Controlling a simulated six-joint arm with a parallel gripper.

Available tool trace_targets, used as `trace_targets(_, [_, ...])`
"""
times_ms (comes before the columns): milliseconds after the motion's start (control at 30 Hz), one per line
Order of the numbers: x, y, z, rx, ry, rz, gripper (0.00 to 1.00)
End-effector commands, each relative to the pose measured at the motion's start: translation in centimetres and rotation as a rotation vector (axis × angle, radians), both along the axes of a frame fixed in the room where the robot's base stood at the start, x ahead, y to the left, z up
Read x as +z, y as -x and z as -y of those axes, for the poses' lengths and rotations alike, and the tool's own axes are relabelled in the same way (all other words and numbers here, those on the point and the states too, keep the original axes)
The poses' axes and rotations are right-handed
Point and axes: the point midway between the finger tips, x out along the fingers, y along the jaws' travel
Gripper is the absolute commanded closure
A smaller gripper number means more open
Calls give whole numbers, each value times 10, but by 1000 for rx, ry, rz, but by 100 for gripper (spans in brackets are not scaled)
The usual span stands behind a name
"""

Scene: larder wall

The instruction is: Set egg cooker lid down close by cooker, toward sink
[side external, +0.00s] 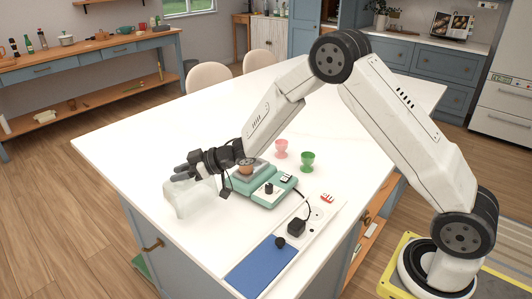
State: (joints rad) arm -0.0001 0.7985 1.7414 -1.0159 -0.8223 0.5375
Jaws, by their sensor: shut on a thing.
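The egg cooker (262,194) is a low teal appliance with a dark knob, standing on the white worktop. A brown egg-like thing (246,165) shows on its top. The clear lid (188,201) is a see-through, box-like cover just left of the cooker, low over the worktop. I cannot tell whether it touches the surface. My gripper (181,172) is at the lid's upper edge, shut on it, with its dark fingers pointing left. The wrist hides part of the cooker's back. I cannot make out a sink.
A pink egg cup (281,149) and a green one (307,161) stand behind the cooker. A black plug (296,227) with a cable sits on a pale strip to the front right, near a blue panel (262,266). The worktop's left and back (140,140) are clear.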

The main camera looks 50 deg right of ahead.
Motion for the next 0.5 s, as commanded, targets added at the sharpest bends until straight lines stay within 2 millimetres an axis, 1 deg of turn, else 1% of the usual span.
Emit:
trace_targets(100, [-9, -4, -1, 1, 0, -2, 100])
trace_targets(300, [-30, -4, -1, 0, 0, -1, 100])
trace_targets(500, [-34, -4, -1, 0, 0, 1, 100])
